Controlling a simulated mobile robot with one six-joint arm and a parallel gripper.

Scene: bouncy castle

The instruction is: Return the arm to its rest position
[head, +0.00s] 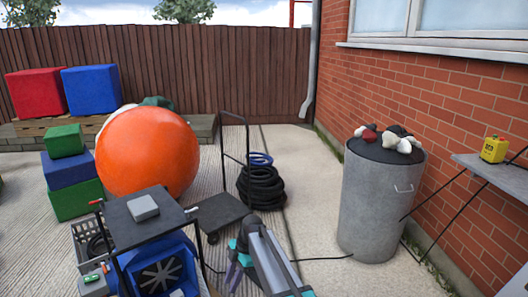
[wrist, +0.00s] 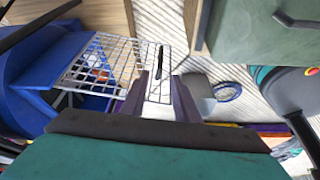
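My arm, teal and grey, shows at the bottom centre of the head view, folded low beside the black cart. My gripper (head: 236,277) points down there, with its purple fingers partly cut off by the frame. In the wrist view my gripper (wrist: 158,82) has its two purple fingers apart, with a clear gap and nothing held between them. A white wire grid (wrist: 110,62) and a blue casing (wrist: 40,75) lie beyond the fingers.
A black cart (head: 150,215) with a grey box (head: 143,208) stands at left of my arm. A hand truck (head: 222,210) with black hose (head: 262,190) is behind. A grey drum (head: 378,205) and a wall shelf (head: 500,172) stand right. Concrete between is mostly clear.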

